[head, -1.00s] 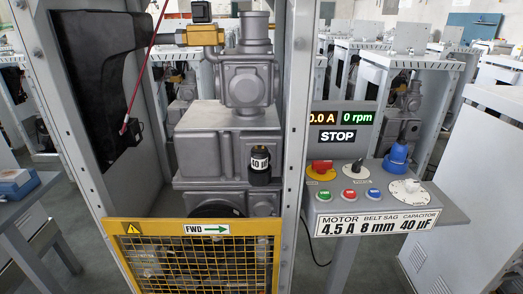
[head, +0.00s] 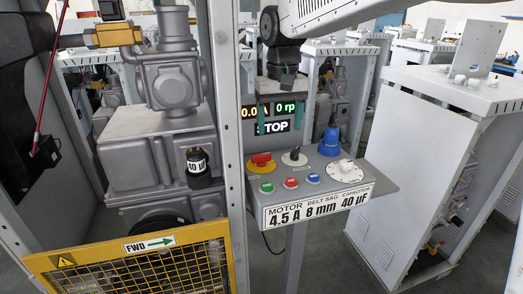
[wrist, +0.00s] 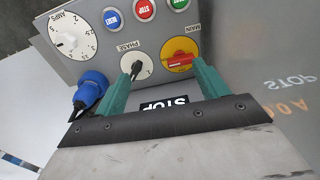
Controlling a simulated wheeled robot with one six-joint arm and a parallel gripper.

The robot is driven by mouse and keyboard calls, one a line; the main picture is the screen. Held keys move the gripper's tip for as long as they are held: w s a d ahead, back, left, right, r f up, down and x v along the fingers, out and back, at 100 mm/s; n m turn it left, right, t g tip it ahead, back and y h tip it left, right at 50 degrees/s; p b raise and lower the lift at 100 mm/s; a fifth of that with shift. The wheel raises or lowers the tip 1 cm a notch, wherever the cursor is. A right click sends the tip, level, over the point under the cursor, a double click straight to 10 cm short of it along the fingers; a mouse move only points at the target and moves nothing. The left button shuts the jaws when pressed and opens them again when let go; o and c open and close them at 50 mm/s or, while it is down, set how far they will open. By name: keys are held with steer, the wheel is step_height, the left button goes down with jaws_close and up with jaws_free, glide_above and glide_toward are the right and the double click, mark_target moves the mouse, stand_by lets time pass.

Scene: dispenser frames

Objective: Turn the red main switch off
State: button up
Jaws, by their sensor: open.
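The red main switch (head: 261,159) is a red handle on a round yellow disc, at the left end of the sloped control panel (head: 330,180). In the wrist view the main switch (wrist: 180,61) is upside down under a MAIN label, its handle lying roughly crosswise. My gripper (head: 280,127) is above and behind the panel, in front of the display. Its teal fingers are apart with nothing between them. In the wrist view my gripper (wrist: 163,64) has one fingertip near the PHASE knob (wrist: 138,65) and the other near the main switch; contact cannot be told.
Green, red and blue buttons (head: 290,183) line the panel front. A blue plug (head: 329,142) and white dial (head: 344,172) stand to the right. The display (head: 268,112) shows 0.0 A and STOP. A grey post (head: 227,120) and yellow guard (head: 130,268) are left.

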glide_above(261, 154)
step_height(261, 154, down, 2)
steer(key=shift+f, duration=0.15)
step_height(261, 154, down, 8)
steer(key=shift+r, duration=0.25)
steer(key=c, duration=1)
